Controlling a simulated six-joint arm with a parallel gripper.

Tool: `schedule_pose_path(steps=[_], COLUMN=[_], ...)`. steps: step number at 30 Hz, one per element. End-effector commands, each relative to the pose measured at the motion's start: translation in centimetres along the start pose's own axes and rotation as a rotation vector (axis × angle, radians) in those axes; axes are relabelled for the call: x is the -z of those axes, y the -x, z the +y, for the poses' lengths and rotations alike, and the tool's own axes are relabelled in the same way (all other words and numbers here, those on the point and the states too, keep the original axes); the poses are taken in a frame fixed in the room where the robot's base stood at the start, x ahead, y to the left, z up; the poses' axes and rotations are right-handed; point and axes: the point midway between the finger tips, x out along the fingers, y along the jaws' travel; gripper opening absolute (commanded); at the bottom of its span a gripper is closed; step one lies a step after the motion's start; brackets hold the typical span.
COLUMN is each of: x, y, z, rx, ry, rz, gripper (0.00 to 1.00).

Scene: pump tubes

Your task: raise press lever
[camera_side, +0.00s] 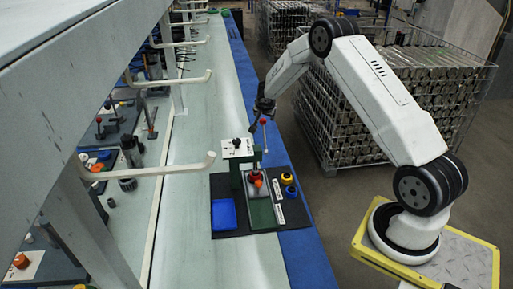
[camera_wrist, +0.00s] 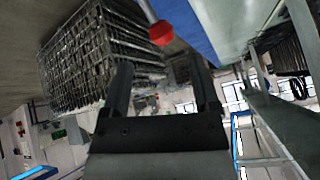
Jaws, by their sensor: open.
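The press (camera_side: 238,170) has a green body and a white top plate, and stands on a dark mat on the bench. Its press lever (camera_side: 264,136) is a thin rod, roughly upright in the side view, with a red ball knob (camera_side: 263,122) at its upper end. My gripper (camera_side: 262,107) is just above the knob in the side view. In the wrist view my gripper (camera_wrist: 160,63) is open and empty. There the red knob (camera_wrist: 161,33) shows beyond the fingertips, in line with the gap between them. I cannot tell whether anything touches.
A blue tray (camera_side: 224,214) lies left of the press's green base. Yellow and blue round parts (camera_side: 289,185) sit to its right. White hooked bars (camera_side: 170,170) jut over the bench at left. A wire cage (camera_side: 335,120) of metal parts stands behind my arm.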

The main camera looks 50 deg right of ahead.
Motion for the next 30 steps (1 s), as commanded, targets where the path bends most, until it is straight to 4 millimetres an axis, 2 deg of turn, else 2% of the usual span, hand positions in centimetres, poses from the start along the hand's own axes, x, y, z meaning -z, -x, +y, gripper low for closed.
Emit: schedule_pose_path(steps=[17, 30], x=[0.1, 1.1], y=[0.1, -1.2], z=[0.1, 0.7], rx=[-0.006, -0.046], ry=[-0.001, -0.010], rz=[-0.005, -0.102], gripper=[0.78, 0.78])
